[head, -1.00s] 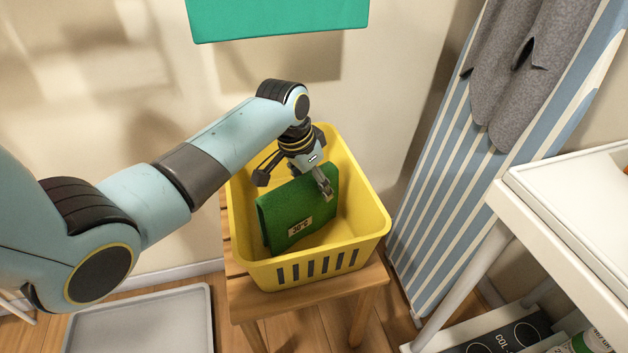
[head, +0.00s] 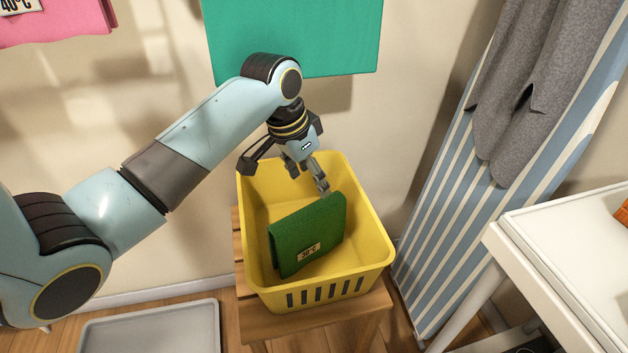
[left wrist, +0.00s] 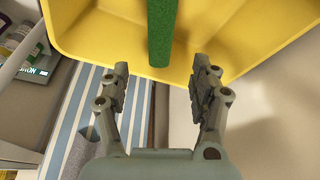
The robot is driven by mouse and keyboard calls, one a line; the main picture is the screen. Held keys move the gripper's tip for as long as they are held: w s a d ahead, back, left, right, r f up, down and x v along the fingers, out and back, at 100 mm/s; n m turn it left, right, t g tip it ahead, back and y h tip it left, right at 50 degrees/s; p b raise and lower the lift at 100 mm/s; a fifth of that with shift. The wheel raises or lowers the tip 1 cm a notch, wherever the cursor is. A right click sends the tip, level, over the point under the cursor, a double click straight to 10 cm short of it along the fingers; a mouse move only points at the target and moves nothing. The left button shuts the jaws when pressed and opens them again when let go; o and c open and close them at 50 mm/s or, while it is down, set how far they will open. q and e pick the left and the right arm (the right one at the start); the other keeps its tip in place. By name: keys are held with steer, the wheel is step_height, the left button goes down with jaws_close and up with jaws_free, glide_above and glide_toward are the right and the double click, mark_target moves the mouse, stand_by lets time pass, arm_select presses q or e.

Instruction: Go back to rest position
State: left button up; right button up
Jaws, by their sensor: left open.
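My left gripper (head: 308,178) is above the yellow basket (head: 375,262), with its fingers pointing down. In the left wrist view its two fingers (left wrist: 162,80) are spread apart with nothing between them. A folded green cloth (head: 312,228) with a white "30°C" label stands inside the basket, below and apart from the fingers. In the left wrist view the green cloth (left wrist: 162,30) shows edge-on beyond the fingertips, against the yellow basket wall (left wrist: 110,32). My right gripper is in neither view.
The basket stands on a wooden stool (head: 262,322). A teal cloth (head: 330,35) hangs on the wall behind my arm, a pink one (head: 60,22) at upper left. A striped ironing board (head: 440,210) with grey clothing leans right, beside a white table (head: 575,240). A grey tray (head: 150,330) lies on the floor.

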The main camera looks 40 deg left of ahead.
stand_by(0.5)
arm_select(q)
steer(key=s+d+r+n+y, duration=0.1)
steer(key=s+d+r, duration=0.1)
steer(key=s, duration=1.1)
steer(key=s+d+r+n+y, duration=0.1)
steer(key=s+n, duration=0.1)
steer(key=s, duration=1.1)
steer(key=s+a+f+g, duration=0.1)
steer(key=s+f, duration=0.1)
steer(key=f, duration=1.1)
steer(key=s+a+f+g, duration=0.1)
steer(key=s+f, duration=0.2)
steer(key=f, duration=1.1)
steer(key=s+a+f, duration=0.1)
steer(key=s+f, duration=1.2)
steer(key=s, duration=0.4)
steer(key=shift+a+f+g, duration=0.15)
steer(key=shift+f+g, duration=0.1)
steer(key=shift+g, duration=0.05)
